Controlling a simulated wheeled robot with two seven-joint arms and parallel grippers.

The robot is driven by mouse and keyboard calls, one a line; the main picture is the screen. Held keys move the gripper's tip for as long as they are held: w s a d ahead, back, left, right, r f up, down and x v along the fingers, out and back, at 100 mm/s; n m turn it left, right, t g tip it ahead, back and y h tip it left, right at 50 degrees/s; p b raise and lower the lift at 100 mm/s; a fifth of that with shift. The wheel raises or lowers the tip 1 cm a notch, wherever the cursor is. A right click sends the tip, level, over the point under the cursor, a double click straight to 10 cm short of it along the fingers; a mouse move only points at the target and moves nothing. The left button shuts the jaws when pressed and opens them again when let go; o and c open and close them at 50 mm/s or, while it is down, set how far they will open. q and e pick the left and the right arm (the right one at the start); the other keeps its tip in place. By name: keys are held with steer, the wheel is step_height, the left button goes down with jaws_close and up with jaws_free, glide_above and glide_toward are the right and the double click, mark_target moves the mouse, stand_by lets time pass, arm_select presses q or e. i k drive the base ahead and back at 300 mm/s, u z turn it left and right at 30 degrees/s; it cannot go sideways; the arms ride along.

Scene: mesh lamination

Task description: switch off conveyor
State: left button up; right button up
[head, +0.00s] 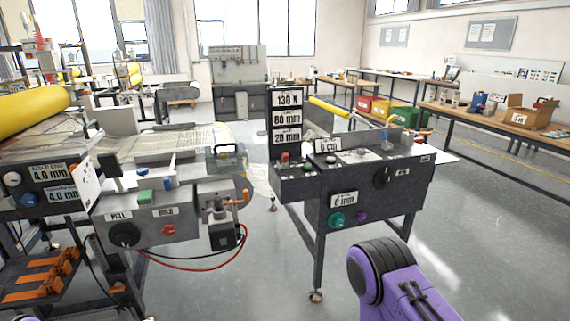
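A dark control cabinet (365,190) on legs stands in the middle. It carries a sign tower (287,122) reading 130 N, 80 mm and 20 mm. On it are a red button (285,157), a black rotary knob (383,177), a teal knob (336,219) and a small purple knob (362,216). The laminating machine (150,205) at the left has a black knob (124,235) near a PULL label and a red knob (168,230). Which control switches the conveyor cannot be told. A purple link of my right arm shows at the bottom right; neither gripper is visible.
A yellow roll (35,103) lies on the left machine. Orange parts (45,275) sit on a low shelf at the lower left. A long workbench (490,122) with boxes runs along the right wall. The floor (470,240) at the right is clear.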

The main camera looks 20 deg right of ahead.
mark_target(285, 156)
steer(key=k, duration=0.65)
steer(key=z, duration=0.3)
steer(key=i, duration=1.5)
steer(key=u, duration=0.25)
